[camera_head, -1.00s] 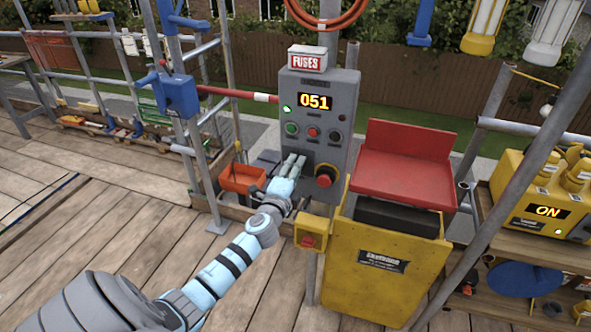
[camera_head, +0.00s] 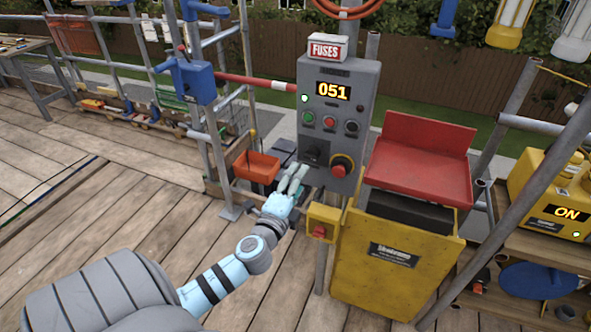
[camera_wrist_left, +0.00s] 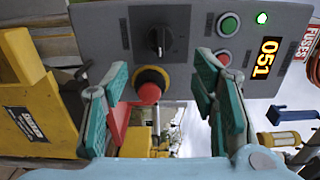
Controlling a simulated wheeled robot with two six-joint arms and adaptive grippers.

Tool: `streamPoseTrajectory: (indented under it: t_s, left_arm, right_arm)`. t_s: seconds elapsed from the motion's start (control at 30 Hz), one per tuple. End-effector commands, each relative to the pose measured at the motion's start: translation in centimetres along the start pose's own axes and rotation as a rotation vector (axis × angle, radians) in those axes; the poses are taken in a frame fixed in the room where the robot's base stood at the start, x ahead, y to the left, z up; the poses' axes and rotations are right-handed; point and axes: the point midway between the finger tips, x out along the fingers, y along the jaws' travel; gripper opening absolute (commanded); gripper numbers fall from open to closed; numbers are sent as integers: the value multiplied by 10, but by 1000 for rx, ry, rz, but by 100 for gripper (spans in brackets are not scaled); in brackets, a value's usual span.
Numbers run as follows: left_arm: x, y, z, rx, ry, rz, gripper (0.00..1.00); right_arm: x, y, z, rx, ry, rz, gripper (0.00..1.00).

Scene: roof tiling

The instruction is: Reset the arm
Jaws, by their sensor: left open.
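My left arm reaches in from the lower left in the head view. Its gripper (camera_head: 293,180) is open and empty, just in front of the lower left part of the grey control panel (camera_head: 338,90). In the left wrist view the two green fingers (camera_wrist_left: 162,95) stand apart with nothing between them. Beyond them show the panel's black rotary switch (camera_wrist_left: 159,38) and the red emergency button (camera_wrist_left: 150,88) with its yellow ring. The fingers appear apart from the panel. My right gripper is in neither view.
The panel display (camera_head: 333,90) reads 051. A yellow bin (camera_head: 395,265) with a red lid (camera_head: 420,160) stands right of the panel. A small yellow box with a red knob (camera_head: 321,224) sits below. An orange bin (camera_head: 257,167) is to the left. Scaffold poles surround the wooden deck.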

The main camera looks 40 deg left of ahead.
Motion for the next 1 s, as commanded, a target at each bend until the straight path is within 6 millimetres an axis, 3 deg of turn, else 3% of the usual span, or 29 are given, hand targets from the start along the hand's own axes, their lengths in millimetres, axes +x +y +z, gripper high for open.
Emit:
streamPoseTrajectory:
  t_s: [0.17, 0.73, 0.77, 0.87, 0.97, 1.0]
  left_arm:
    - [-20, 0, 0, 0, 0, 0, 53]
    - [-21, 3, -4, -43, 17, 10, 53]
    - [-20, 11, -3, -64, 21, 30, 53]
    - [-21, 64, 5, -153, 11, 159, 53]
    - [-39, 156, 22, -302, -54, 370, 53]
    - [-54, 198, 30, -373, -97, 463, 53]
  right_arm:
    - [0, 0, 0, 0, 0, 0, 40]
    - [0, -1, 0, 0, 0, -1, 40]
    - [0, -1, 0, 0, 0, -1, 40]
    - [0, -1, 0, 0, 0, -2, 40]
    - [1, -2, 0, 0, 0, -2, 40]
    - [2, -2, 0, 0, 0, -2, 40]
